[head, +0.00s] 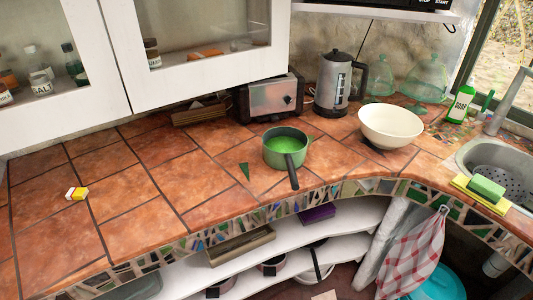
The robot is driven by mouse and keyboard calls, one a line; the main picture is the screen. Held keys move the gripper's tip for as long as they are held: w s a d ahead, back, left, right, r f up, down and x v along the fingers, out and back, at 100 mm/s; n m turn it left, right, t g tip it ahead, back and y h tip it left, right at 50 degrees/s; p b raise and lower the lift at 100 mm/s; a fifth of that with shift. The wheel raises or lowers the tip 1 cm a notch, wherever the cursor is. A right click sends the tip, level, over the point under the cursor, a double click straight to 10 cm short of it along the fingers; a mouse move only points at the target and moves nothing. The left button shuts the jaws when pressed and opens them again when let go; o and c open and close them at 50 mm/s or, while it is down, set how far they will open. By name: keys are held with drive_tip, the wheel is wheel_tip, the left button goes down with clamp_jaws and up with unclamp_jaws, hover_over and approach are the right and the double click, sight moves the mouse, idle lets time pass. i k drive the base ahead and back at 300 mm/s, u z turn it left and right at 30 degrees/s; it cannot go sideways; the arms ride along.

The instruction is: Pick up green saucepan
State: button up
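The green saucepan (285,149) stands upright on the tiled counter (140,205), a little right of the middle of the head view. Its inside is bright green. Its dark handle points toward the counter's front edge, down and slightly right. My gripper is not in view.
A toaster (270,98) and a kettle (334,84) stand behind the saucepan. A cream bowl (391,124) is to its right, and a sink (492,160) lies farther right. White cabinets (115,55) hang above the back left. The counter's left part is mostly clear.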

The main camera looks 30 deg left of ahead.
sight(284, 148)
drive_tip(key=z, duration=1.2)
drive_tip(key=k, duration=0.1)
drive_tip(key=u, duration=2.45)
drive_tip(key=k, duration=0.95)
drive_tip(key=z, duration=0.15)
drive_tip(key=i, duration=0.9)
